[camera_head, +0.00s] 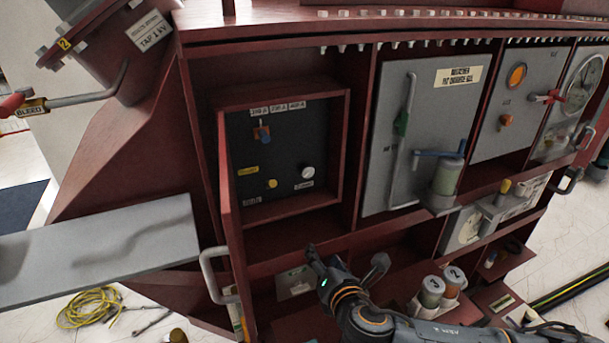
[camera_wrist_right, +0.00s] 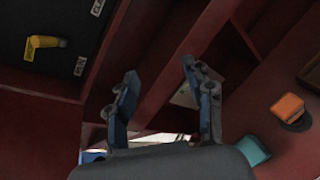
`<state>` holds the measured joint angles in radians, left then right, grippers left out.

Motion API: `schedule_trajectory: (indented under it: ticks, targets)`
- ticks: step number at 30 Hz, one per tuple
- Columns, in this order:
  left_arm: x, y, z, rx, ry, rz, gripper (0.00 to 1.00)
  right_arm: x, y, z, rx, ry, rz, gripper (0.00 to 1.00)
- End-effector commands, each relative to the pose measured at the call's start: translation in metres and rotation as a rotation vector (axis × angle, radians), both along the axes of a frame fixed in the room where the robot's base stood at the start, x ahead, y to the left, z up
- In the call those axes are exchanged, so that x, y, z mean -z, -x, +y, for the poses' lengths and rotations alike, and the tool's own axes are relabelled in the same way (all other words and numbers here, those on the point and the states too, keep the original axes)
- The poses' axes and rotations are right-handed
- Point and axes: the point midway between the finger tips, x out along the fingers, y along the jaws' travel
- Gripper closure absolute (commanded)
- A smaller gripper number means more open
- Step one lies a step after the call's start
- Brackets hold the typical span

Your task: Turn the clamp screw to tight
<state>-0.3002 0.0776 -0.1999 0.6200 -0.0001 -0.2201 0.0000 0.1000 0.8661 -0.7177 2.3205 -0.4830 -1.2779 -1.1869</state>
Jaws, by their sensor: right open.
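The black panel (camera_head: 290,135) is set in a red recess of the cabinet. A pale round knob (camera_head: 307,172) at its lower right, with a small label below, looks like the clamp screw. The wrist view shows a label starting "CLA" (camera_wrist_right: 97,7), but not that knob. A yellow knob (camera_head: 272,183) is left of it and also shows in the wrist view (camera_wrist_right: 45,42). My right gripper (camera_head: 316,267) is below the recess, apart from the panel. In the wrist view its two fingers (camera_wrist_right: 159,70) are spread and empty. My left gripper is out of view.
The open door's handle (camera_head: 213,275) stands left of my right gripper. Right of the recess is a grey panel (camera_head: 400,110) with a green-handled lever. Two canisters (camera_head: 432,291) stand on a lower shelf. Red frame edges border the recess. A yellow cable (camera_head: 90,307) lies on the floor.

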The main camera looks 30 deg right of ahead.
Motion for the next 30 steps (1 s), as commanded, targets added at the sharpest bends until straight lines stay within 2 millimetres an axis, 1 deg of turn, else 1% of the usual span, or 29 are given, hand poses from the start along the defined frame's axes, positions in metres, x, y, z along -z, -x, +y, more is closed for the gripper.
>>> schedule_trajectory:
  ticks: [1, 3, 6, 9, 13, 16, 22, 27, 28, 30]
  targets:
    - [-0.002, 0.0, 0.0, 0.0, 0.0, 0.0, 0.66, -0.033, -0.002, -0.005, -0.066, 0.186, -0.051, 0.48]
    - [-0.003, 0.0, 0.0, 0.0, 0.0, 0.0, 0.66, -0.066, -0.001, -0.01, -0.129, 0.415, -0.098, 0.48]
    - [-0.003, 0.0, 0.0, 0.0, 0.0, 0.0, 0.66, -0.098, 0.004, -0.014, -0.175, 0.654, -0.141, 0.48]
    - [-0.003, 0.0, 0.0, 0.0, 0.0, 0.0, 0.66, -0.114, 0.009, -0.017, -0.193, 0.787, -0.16, 0.48]
    - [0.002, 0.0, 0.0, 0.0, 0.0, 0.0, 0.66, -0.118, 0.008, -0.018, -0.196, 0.842, -0.165, 0.48]
    - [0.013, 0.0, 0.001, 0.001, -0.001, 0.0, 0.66, -0.115, 0.004, -0.019, -0.193, 0.84, -0.167, 0.48]
    - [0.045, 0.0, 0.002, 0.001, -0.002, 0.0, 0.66, -0.112, -0.009, -0.021, -0.19, 0.838, -0.168, 0.48]
    - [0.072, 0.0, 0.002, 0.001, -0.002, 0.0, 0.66, -0.112, -0.018, -0.022, -0.196, 0.837, -0.171, 0.48]
    - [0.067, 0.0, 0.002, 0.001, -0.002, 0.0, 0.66, -0.118, -0.025, -0.023, -0.194, 0.837, -0.169, 0.48]
    - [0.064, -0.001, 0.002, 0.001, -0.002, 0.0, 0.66, -0.12, -0.042, -0.026, -0.194, 0.836, -0.167, 0.48]
